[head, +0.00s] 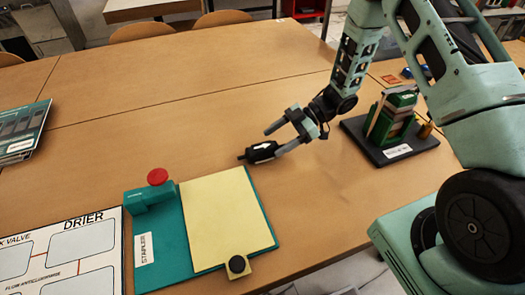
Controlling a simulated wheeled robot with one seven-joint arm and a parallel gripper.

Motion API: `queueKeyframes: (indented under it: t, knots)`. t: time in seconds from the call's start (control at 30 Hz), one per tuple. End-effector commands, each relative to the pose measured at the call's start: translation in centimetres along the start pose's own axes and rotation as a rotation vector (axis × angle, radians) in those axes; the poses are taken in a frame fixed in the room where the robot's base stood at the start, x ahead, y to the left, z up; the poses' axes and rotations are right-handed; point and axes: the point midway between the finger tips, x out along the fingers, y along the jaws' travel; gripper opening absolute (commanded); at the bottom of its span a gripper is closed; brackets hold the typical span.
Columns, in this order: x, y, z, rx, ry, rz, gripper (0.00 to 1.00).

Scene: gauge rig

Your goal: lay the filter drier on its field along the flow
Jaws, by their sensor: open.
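The filter drier (262,152) is a small black cylinder with a white marking and short stubs at its ends. It lies on the wooden table near the middle of the head view. My gripper (273,141) is open, its two grey fingers pointing left. The lower finger's tip is at the drier's right end; I cannot tell whether they touch. The white board (118,270) at the lower left, cut by the frame edge, has a blank field (82,243) under the word DRIER. A line of print about anticlockwise flow and red lines show on it.
A teal board (170,255) with a yellow pad (228,215), a red button (157,177) and a black knob (237,264) lies between drier and white board. A dark tray (425,142) with green and white items stands right. A booklet (22,130) lies left. The table behind is clear.

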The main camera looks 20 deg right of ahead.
Motion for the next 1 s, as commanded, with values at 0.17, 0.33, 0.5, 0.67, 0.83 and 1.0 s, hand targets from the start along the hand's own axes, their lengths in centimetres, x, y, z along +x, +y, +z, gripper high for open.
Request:
queueKeyframes:
  t: [0.17, 0.33, 0.5, 0.67, 0.83, 1.0]
  knots:
    - [2.7, -0.1, -0.1, 0.0, 0.002, -0.004, 0.69]
    - [4.9, -0.1, -0.1, 0.0, 0.001, -0.003, 0.69]
    - [5.5, 0.0, 0.0, 0.0, 0.0, -0.001, 0.69]
    - [5.5, 0.0, 0.0, -0.001, 0.0, -0.001, 0.66]
    - [5.5, 0.0, 0.0, -0.001, 0.0, -0.001, 0.19]
    - [5.4, 0.0, -0.1, -0.001, 0.001, -0.001, 0.1]
